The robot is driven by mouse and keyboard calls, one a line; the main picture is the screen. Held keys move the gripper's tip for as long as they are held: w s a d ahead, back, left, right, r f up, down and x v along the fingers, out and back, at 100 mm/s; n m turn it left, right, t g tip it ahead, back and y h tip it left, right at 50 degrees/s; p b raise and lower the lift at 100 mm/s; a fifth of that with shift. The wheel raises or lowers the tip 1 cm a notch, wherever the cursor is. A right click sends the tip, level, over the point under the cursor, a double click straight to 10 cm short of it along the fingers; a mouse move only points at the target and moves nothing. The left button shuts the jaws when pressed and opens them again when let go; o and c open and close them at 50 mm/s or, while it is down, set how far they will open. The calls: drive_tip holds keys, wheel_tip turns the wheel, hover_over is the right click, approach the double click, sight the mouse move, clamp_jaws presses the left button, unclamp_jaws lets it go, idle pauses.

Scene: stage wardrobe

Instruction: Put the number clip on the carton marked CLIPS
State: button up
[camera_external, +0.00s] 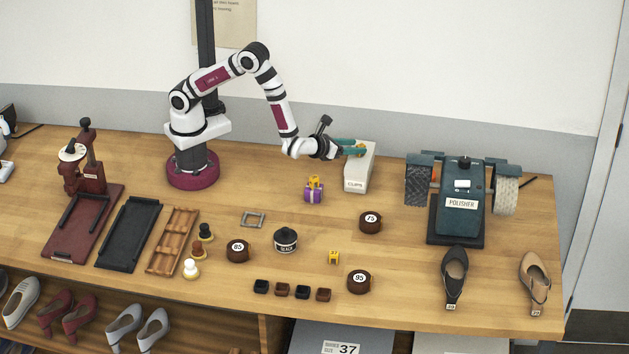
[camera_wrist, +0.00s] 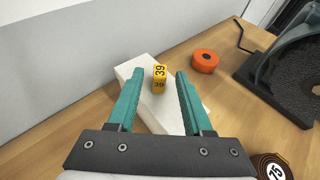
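The white carton (camera_external: 356,178), with dark lettering on its near end, stands at the back of the bench. It also shows in the wrist view (camera_wrist: 128,72). A yellow number clip marked 39 (camera_wrist: 160,79) rests on its top; in the outside view the clip (camera_external: 361,149) shows by the fingertips. My gripper (camera_external: 356,147) is open, its teal fingers over the carton's top. In the wrist view, the fingers (camera_wrist: 156,78) are spread to either side of the clip, with gaps between.
Another yellow clip (camera_external: 334,257) lies on the bench. The polisher (camera_external: 461,205) is to the right.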

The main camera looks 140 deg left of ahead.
drive_tip(key=shift+r, duration=0.2)
drive_tip(key=v, duration=1.2)
drive_tip(key=s+d+r+n+g+h, duration=0.2)
drive_tip(key=s+d+r+n, duration=0.3)
drive_tip(key=s+r+n, duration=0.15)
drive_tip(key=s+d+n+t+h, duration=0.1)
drive_tip(key=s+d+n+h, duration=0.2)
drive_tip(key=s+d, duration=0.3)
drive_tip(key=s+d+n+h, duration=0.3)
drive_tip(key=s+d+h, duration=0.2)
drive_tip(key=d, duration=0.7)
drive_tip(key=shift+s+d+t+h, duration=0.35)
drive_tip(key=shift+s+t+h, duration=0.05)
drive_tip(key=shift+h, duration=0.4)
idle(1.3)
